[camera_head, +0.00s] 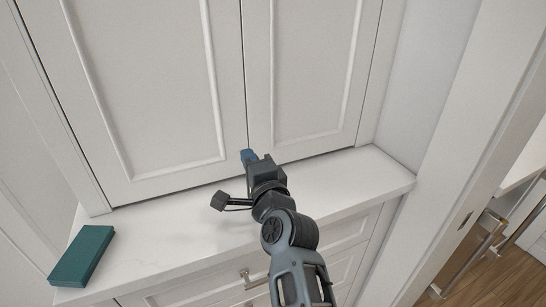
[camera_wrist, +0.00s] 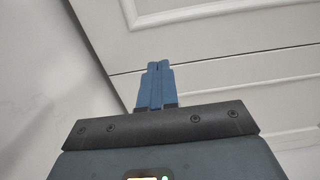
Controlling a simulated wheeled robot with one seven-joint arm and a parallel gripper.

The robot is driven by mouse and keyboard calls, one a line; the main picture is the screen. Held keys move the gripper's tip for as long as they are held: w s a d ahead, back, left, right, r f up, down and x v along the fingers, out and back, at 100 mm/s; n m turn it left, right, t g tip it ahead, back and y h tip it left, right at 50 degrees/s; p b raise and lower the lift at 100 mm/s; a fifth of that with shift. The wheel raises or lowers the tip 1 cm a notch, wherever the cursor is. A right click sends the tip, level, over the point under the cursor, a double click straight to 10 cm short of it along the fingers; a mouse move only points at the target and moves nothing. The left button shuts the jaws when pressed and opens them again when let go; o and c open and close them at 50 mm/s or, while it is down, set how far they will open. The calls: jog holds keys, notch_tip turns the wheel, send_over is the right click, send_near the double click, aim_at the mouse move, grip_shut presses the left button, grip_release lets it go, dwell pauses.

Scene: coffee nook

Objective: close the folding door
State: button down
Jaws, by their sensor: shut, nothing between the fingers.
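The folding door (camera_head: 150,80) is white with framed panels and stands above a white counter. Its left and right panels meet at a narrow vertical seam, and both look nearly flush. The right panel (camera_head: 305,75) ends close to the right side frame. My gripper (camera_head: 248,156) is shut and empty, with its blue fingertips at the lower end of the seam, just above the counter. In the wrist view the shut fingertips (camera_wrist: 157,68) lie near the seam between the panels. I cannot tell whether they touch the door.
The white counter (camera_head: 185,225) runs below the door, with drawers and a metal handle (camera_head: 254,281) under it. A teal box (camera_head: 82,256) lies at the counter's left end. A white door frame (camera_head: 450,150) stands at the right, with wooden floor beyond.

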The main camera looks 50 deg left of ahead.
jog(key=s+d, duration=0.2)
jog(key=s, duration=0.1)
jog(key=s+d+p, duration=0.1)
jog(key=s+d, duration=0.1)
jog(key=s, duration=0.1)
jog(key=s+d, duration=0.2)
jog(key=shift+s+f+p, duration=0.1)
jog(key=shift+s+p, duration=0.2)
jog(key=shift+s, duration=0.1)
